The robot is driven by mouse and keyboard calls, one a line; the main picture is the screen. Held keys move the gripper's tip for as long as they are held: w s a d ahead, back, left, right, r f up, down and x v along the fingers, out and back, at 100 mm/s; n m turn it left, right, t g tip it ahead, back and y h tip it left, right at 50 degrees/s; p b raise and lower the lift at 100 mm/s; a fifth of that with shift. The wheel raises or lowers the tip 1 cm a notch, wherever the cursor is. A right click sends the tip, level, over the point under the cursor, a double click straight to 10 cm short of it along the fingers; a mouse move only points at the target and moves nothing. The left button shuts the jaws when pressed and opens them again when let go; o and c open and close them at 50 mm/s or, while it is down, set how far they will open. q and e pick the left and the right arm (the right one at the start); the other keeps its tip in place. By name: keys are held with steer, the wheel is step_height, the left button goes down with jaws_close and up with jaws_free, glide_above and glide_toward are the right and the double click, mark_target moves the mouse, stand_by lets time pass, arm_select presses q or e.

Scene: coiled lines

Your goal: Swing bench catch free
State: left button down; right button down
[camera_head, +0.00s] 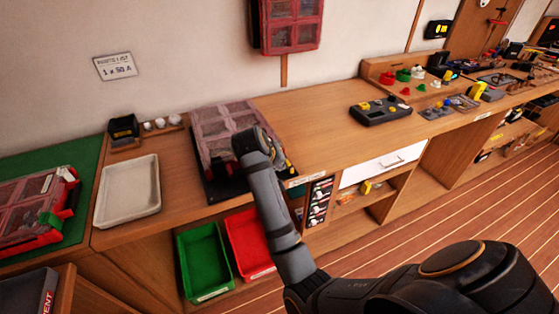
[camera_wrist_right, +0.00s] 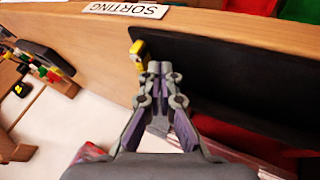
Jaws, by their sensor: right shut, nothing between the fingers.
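A small yellow piece (camera_wrist_right: 139,53), which looks like the catch, sits at the edge of a black base (camera_wrist_right: 225,70) in the right wrist view. My right gripper (camera_wrist_right: 160,69) is shut and empty, its fingertips just right of the yellow piece; I cannot tell whether they touch it. In the head view, my right gripper and wrist hide much of the near right part of a clear-lidded case (camera_head: 222,122) on the black base. The catch is not clearly visible there. My left gripper is not in view.
A pale tray (camera_head: 128,190) and a red clear-lidded case (camera_head: 30,212) lie to the left. A dark yellow-marked device (camera_head: 380,111) stands to the right. Green (camera_head: 204,262) and red (camera_head: 248,240) bins sit below the bench edge.

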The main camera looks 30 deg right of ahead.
steer(key=shift+r, duration=0.15)
step_height(320, 180, up, 10)
steer(key=shift+f, duration=0.2)
stand_by(0.4)
